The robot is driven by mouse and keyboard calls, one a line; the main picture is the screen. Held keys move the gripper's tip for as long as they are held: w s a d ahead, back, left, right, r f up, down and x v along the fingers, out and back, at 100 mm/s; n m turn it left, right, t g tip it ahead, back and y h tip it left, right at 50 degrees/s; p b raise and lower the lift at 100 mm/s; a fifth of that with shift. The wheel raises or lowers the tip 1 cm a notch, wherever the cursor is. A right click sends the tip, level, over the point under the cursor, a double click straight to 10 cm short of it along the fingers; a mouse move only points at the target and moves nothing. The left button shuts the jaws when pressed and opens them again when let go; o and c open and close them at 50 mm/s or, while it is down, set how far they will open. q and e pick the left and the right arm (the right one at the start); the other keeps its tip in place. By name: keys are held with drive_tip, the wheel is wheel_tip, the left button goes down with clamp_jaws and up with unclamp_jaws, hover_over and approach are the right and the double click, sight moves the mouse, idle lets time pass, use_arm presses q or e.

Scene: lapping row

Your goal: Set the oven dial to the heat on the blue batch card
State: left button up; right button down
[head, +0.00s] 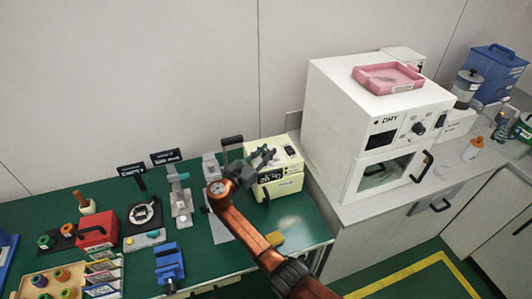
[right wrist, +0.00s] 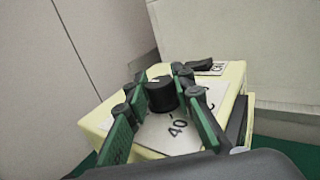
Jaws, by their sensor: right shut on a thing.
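A small pale-yellow box (head: 285,188) stands at the right end of the green bench. My right gripper (head: 262,158) is at its top, and its arm comes up from the bottom of the head view. In the right wrist view, my right gripper (right wrist: 168,112) is shut on a black round dial (right wrist: 160,94) on the yellow box (right wrist: 92,121). A pale scale plate beside the dial shows "40"; other marks are partly hidden by the fingers. Several striped cards (head: 103,278) lie at the lower left; their writing is too small to read. My left gripper is not in view.
A white oven-like cabinet (head: 328,105) marked "DRY", with a black knob (head: 418,128), stands to the right; a pink tray (head: 388,78) is on it. A blue vise-like block (head: 169,263), a red box (head: 97,231) and small fixtures crowd the green bench (head: 215,272).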

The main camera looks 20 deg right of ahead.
drive_tip(key=c, duration=1.6)
unclamp_jaws()
drive_tip(key=v, duration=1.2)
drive_tip(key=shift+w, duration=0.1)
